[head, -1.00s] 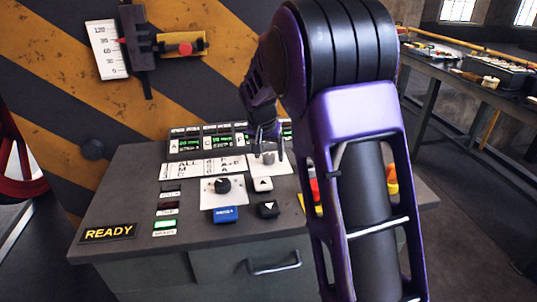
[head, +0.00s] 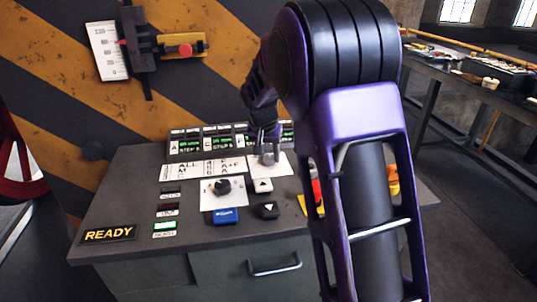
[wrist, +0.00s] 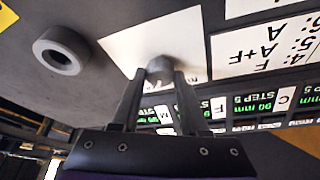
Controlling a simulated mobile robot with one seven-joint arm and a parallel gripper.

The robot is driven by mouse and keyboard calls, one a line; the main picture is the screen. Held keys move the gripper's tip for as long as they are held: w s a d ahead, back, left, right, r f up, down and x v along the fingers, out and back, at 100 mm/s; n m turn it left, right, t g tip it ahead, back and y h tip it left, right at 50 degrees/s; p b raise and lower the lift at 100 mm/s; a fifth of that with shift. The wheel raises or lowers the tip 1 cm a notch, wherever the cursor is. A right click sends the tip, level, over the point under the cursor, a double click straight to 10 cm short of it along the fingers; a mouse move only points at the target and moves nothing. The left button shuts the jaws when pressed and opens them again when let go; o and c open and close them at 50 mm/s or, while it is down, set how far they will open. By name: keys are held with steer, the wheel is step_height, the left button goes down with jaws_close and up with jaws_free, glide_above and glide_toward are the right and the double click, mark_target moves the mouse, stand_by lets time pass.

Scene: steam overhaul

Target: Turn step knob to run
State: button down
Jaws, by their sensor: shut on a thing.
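A small grey round knob (wrist: 160,68) stands on a white plate (wrist: 128,48) on the console, and the knob also shows in the head view (head: 268,158). I take it for the step knob; its label and pointer setting are not readable. My gripper (wrist: 158,76) is shut on the knob, one finger on each side, and it also shows in the head view (head: 266,149). Behind it a row of green displays (wrist: 262,105) reads 90 mm and STEP 5 where legible.
A grey ring-shaped fitting (wrist: 60,50) stands beside the plate.

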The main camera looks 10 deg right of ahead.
steer(key=n, duration=0.2)
steer(key=n+y+p, duration=0.1)
steer(key=n, duration=0.1)
steer(key=n+y+p, duration=0.1)
steer(key=n, duration=0.1)
steer(key=shift+d+r+t, duration=0.1)
steer(key=shift+d+t, duration=0.15)
steer(key=shift+t, duration=0.05)
steer(key=n+y+p, duration=0.1)
steer(key=n, duration=0.1)
steer(key=n+y+p, duration=0.1)
steer(key=n, duration=0.2)
steer(key=shift+d+n+g, duration=0.1)
steer(key=shift+n+g, duration=0.2)
steer(key=shift+g, duration=0.1)
steer(key=shift+c, duration=2.1)
jaws_free()
